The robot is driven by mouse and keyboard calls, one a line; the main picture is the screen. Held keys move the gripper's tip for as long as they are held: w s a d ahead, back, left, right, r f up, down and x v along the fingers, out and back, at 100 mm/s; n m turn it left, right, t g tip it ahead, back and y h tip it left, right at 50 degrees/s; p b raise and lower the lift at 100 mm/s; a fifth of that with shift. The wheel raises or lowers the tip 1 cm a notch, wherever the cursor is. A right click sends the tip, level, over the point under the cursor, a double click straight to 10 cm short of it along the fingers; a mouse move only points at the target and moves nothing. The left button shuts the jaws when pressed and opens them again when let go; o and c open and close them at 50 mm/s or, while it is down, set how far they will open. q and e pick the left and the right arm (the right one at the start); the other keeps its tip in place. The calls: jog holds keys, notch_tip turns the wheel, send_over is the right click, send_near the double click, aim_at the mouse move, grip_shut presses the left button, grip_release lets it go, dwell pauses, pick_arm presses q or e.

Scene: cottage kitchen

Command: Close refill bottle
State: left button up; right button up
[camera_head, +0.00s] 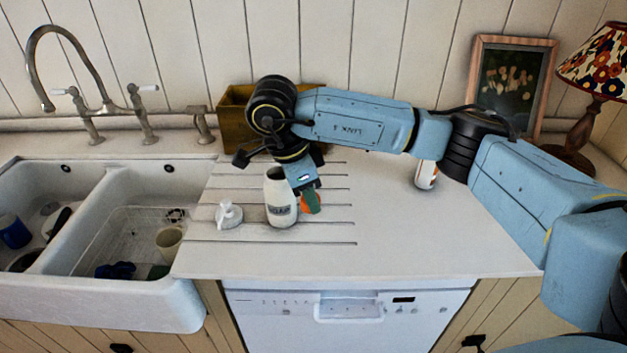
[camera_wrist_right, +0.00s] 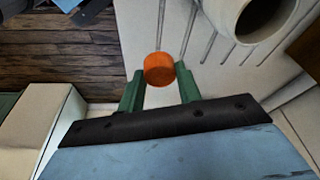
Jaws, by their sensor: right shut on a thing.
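My right gripper (camera_wrist_right: 160,82) is shut on a small round orange cap (camera_wrist_right: 159,69), held between its green fingertips. In the head view the right gripper (camera_head: 308,202) points down just right of a white soap bottle (camera_head: 281,202), with a bit of orange showing. The soap bottle stands upright with its mouth open; its rim (camera_wrist_right: 228,12) shows at the top of the wrist view. A white pump head (camera_head: 229,214) rests left of the soap bottle. My left gripper is out of view.
A double white sink (camera_head: 95,290) with a cup (camera_head: 168,243) and other items is on the left. A wooden box (camera_head: 233,112) stands behind my gripper. A picture frame (camera_head: 512,82) and lamp (camera_head: 583,125) stand back right. The front counter (camera_head: 420,245) is clear.

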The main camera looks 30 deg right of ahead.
jog(key=n, duration=0.2)
jog(key=n+t, duration=0.1)
jog(key=s+a+n, duration=0.1)
jog(key=n, duration=0.1)
jog(key=shift+f+n+t, duration=0.3)
jog(key=shift+f, duration=0.1)
jog(key=a+n+y, duration=0.1)
jog(key=n, duration=0.4)
jog(key=s+a+n+t+y, duration=0.1)
jog(key=n, duration=0.4)
jog(key=s+a+f+n+t+y, duration=0.1)
jog(key=n, duration=0.4)
jog(key=shift+s+a+f, duration=0.1)
jog(key=shift+a, duration=0.3)
